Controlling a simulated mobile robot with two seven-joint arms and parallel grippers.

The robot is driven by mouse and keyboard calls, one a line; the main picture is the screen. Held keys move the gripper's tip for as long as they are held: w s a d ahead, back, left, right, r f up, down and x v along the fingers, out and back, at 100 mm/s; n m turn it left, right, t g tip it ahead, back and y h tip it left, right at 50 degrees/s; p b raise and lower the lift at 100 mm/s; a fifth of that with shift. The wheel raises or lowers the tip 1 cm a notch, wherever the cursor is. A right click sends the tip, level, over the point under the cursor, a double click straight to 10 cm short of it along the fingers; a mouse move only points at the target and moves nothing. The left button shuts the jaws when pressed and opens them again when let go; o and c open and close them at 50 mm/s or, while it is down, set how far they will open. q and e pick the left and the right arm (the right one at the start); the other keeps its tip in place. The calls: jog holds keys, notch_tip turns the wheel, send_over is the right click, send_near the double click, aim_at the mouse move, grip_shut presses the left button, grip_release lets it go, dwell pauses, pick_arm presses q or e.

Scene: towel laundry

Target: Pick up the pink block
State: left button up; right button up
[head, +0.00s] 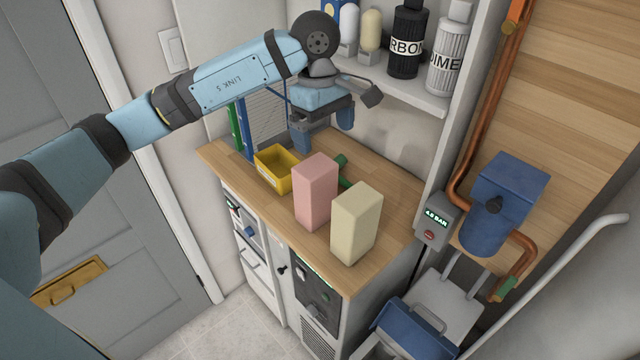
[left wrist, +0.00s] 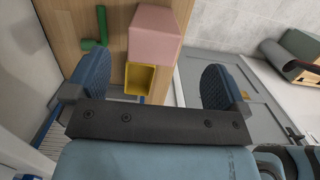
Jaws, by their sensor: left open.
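The pink block (head: 315,192) stands upright on the wooden counter, between a yellow bin and a cream block. The pink block also shows in the left wrist view (left wrist: 156,34), at the top, beyond the yellow bin. My left gripper (head: 322,130) is open and empty, above the back of the counter, behind and above the pink block and apart from it. Its two blue fingers (left wrist: 158,80) show wide apart in the left wrist view. My right gripper is not in view.
The yellow bin (head: 272,172) is left of the pink block, the cream block (head: 357,224) right of it. A green object (head: 343,163) lies behind, partly hidden. A shelf (head: 400,90) with bottles is at the back. The counter (head: 400,205) has free room at the right.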

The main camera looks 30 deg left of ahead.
aim_at(315, 165)
pick_arm(q)
jog(key=shift+t+y, duration=0.3)
jog(key=shift+y, duration=0.5)
jog(key=a+f, duration=0.1)
jog(key=f, duration=0.1)
jog(key=a+f+p, duration=0.1)
jog(key=f, duration=0.1)
jog(key=w+f, duration=0.1)
jog(key=f, duration=0.1)
jog(key=shift+w+a+f, duration=0.1)
jog(key=shift+a+f, duration=0.15)
jog(key=shift+a, duration=0.15)
notch_tip(315, 165, down, 4)
jog(key=shift+f+p, duration=0.1)
jog(key=shift+p, duration=0.85)
jog(key=shift+f, duration=0.55)
jog(key=c, duration=1.4)
jog(key=shift+w+r, duration=0.15)
jog(key=shift+w, duration=0.05)
jog(key=shift+c, duration=0.9)
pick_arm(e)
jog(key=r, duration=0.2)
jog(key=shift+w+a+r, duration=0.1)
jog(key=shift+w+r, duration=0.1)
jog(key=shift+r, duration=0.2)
pick_arm(q)
jog(key=shift+r, duration=0.1)
